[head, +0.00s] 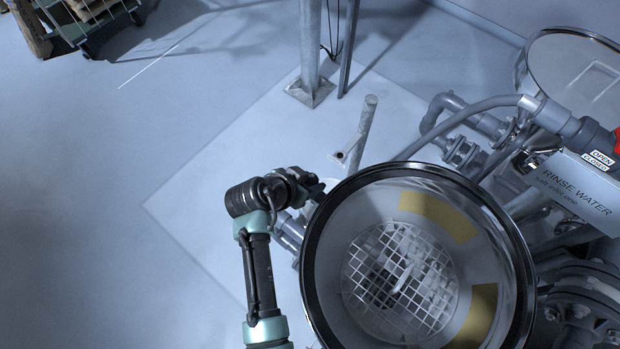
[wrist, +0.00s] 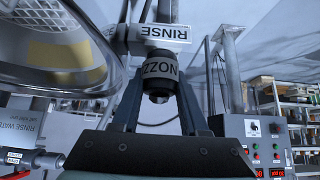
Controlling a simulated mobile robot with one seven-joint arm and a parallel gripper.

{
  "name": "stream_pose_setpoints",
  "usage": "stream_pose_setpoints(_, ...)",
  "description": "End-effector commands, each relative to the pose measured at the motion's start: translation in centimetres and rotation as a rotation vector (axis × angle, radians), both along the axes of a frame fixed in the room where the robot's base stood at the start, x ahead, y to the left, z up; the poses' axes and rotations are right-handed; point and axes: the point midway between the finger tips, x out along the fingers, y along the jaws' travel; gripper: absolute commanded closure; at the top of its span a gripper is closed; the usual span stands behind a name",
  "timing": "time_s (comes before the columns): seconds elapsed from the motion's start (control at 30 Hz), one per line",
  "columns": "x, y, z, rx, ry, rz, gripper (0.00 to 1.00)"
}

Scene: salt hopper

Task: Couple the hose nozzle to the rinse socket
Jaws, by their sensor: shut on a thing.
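My gripper (head: 314,190) is at the left rim of the round hopper (head: 313,275) in the head view. In the wrist view my gripper (wrist: 159,76) is shut on the hose nozzle (wrist: 166,70), a grey cylinder with a label partly reading NOZZ and a dark end. A white plate lettered RINSE (wrist: 166,32) shows just past the nozzle, close to it in the picture. A grey upright piece shows beyond the plate. I cannot tell whether the nozzle touches a socket; the socket's mouth is not clearly seen. In the head view the nozzle is hidden by my gripper.
A grey hose (head: 455,122) runs from the rinse water valve (head: 575,128) down behind the hopper. Pipes and flanges crowd the right side. A post (head: 311,50) and a short tilted stub (head: 362,130) stand beyond my gripper.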

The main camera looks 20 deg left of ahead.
Motion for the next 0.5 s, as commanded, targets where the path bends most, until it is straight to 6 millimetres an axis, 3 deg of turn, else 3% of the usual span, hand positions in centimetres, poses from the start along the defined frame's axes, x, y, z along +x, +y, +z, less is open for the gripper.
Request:
stream_pose_setpoints(0.17,0.02,0.03,-0.18,0.001,0.0,0.001,1.0)
stream_pose_setpoints(0.2,0.01,0.02,-0.18,0.001,0.0,0.001,0.55)
stream_pose_setpoints(0.4,-0.02,-0.03,-0.19,0.0,0.001,-0.001,0.22)
stream_pose_setpoints(0.5,-0.04,-0.15,-0.22,-0.002,0.002,-0.003,0.22)
